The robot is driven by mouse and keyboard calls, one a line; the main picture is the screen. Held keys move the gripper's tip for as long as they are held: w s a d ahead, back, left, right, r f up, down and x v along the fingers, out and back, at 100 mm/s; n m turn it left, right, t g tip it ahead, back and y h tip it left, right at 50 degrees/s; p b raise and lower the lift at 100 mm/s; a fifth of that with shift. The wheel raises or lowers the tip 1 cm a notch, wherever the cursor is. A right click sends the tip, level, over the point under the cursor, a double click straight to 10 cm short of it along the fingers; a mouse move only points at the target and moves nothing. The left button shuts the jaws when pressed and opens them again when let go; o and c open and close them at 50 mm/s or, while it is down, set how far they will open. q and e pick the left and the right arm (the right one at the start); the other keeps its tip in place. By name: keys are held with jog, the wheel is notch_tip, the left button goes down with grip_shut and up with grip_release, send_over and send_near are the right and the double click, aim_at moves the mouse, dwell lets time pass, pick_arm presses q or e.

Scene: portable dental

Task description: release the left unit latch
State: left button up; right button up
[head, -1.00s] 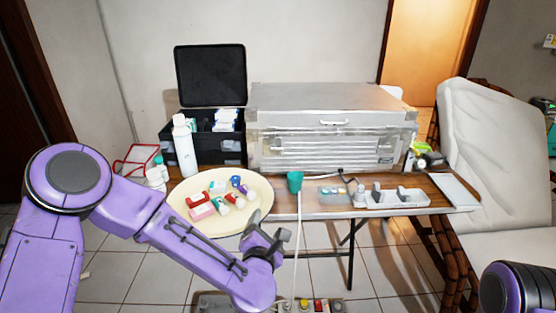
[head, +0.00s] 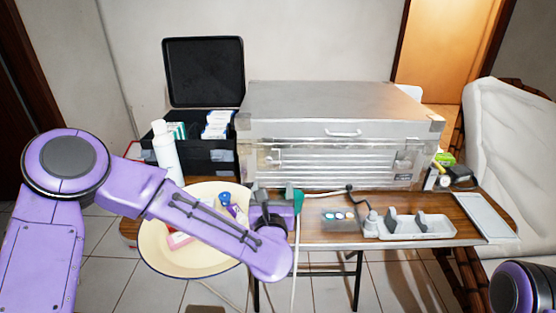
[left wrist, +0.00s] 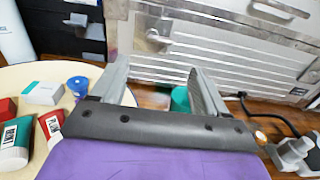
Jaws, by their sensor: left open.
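The metal dental unit (head: 330,110) stands on the wooden table with its lid closed. The left unit latch (head: 275,157) is a small fitting on the left of its front; in the left wrist view the latch (left wrist: 157,38) shows ahead of my fingers. Whether it is fastened is too small to tell. My left gripper (head: 273,192) is open and empty, in front of and below the latch, apart from it. In the left wrist view its fingers (left wrist: 158,68) point toward the unit's front. My right gripper is out of view.
A cream round tray (head: 160,262) with tubes and small boxes lies below my left arm. A teal cup (head: 298,201) stands close beside my left gripper. A white bottle (head: 166,155) and black case (head: 205,75) are at left. A grey instrument holder (head: 420,228) is at right.

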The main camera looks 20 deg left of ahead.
aim_at(273, 164)
pick_arm(q)
jog(key=p+x, duration=0.1)
jog(key=x, duration=0.9)
jog(key=shift+r, duration=0.1)
jog(key=c, duration=1.1)
